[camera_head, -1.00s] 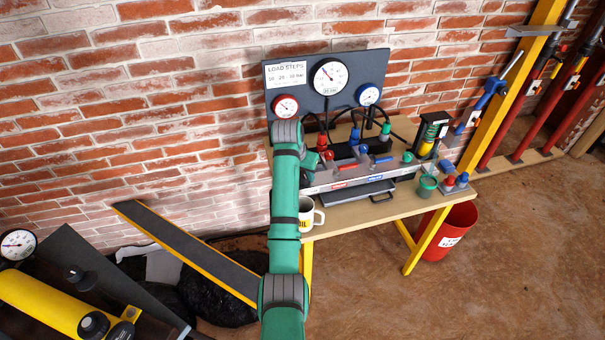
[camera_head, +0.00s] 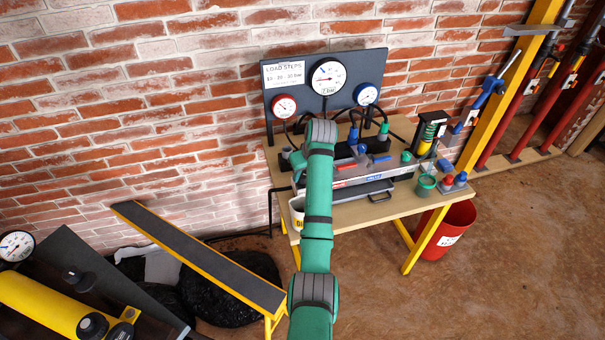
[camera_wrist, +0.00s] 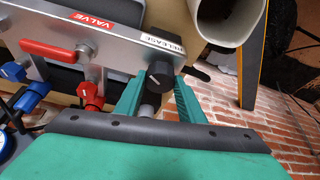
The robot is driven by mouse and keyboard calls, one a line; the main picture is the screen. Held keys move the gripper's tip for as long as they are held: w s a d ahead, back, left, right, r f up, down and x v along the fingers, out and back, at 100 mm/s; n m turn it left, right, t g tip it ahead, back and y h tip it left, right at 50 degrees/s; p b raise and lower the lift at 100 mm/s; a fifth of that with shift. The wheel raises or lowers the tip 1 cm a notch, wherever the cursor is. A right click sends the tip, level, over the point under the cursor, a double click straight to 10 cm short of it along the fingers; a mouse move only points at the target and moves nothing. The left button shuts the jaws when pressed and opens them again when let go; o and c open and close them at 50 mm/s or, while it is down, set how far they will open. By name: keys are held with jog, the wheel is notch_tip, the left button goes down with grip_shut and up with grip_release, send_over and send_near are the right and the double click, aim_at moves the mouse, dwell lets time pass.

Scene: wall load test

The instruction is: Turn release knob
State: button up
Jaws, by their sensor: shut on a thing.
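The release knob (camera_wrist: 159,75) is black with a pale pointer line, on the grey panel (camera_wrist: 118,47) beside the RELEASE label (camera_wrist: 161,42) in the wrist view. My gripper (camera_wrist: 157,88) has its green fingers on either side of the knob and is shut on it. In the head view the knob and fingertips are hidden behind my arm at the left end of the panel. The large gauge (camera_head: 328,76) stands above the bench, its display reading about 2 bar.
A white mug (camera_head: 297,212) stands close to my arm on the wooden bench (camera_head: 350,214). A sloping yellow-edged board (camera_head: 200,255) is at left.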

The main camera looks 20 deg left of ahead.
jog(key=n, duration=0.2)
jog(key=n+g+y, duration=0.1)
jog(key=n, duration=0.2)
jog(key=shift+w+d+g, duration=0.15)
jog(key=shift+g, duration=0.15)
jog(key=shift+n+g, duration=0.4)
jog(key=shift+n, duration=0.5)
jog(key=o, duration=1)
jog(key=shift+o, duration=0.2)
jog(key=shift+r, duration=0.1)
jog(key=shift+d+r, duration=0.1)
jog(key=shift+r, duration=0.15)
jog(key=v, duration=1)
jog(key=shift+d, duration=0.1)
